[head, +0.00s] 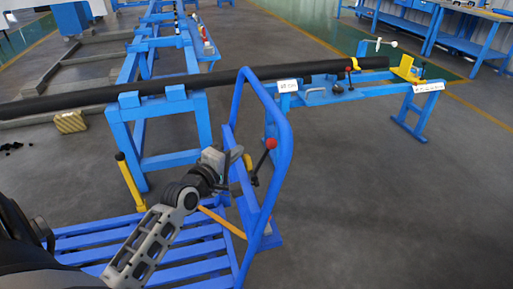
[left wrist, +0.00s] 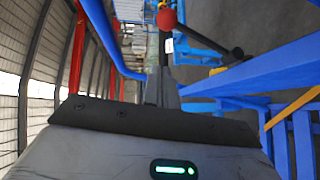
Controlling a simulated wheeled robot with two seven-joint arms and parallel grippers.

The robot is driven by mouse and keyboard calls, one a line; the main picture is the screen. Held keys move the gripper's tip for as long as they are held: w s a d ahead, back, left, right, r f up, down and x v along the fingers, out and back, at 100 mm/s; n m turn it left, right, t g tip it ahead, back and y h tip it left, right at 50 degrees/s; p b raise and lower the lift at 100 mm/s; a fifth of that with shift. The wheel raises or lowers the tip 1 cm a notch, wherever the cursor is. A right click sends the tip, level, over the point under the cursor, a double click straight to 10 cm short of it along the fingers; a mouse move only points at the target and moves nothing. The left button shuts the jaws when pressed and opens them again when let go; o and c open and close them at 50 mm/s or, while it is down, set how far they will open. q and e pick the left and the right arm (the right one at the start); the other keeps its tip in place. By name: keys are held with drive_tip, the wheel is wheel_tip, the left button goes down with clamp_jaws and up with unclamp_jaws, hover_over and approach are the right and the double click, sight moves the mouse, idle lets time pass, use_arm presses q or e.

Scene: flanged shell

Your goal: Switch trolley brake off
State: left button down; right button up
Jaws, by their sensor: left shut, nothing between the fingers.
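The blue trolley has a slatted deck (head: 75,245) and an upright tube handle (head: 285,150). A lever with a red ball knob (head: 271,143) stands at the handle's inner panel; the red knob also shows in the left wrist view (left wrist: 167,18). My left gripper (head: 235,189) is shut and empty, just left of and below the red knob. In the left wrist view its fingertips (left wrist: 160,88) point toward the red lever's shaft. I cannot tell whether they touch it. My right gripper is out of view.
A long black tube (head: 60,102) lies across blue stands (head: 155,140) behind the trolley, reaching a second stand (head: 350,93) at right. Blue workbenches (head: 460,45) stand far right. The floor (head: 400,210) right of the trolley is clear.

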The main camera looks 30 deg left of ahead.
use_arm(q)
drive_tip(key=w+d+f, duration=0.1)
drive_tip(key=w+d, duration=0.1)
drive_tip(key=w, duration=0.4)
drive_tip(key=shift+d, duration=0.3)
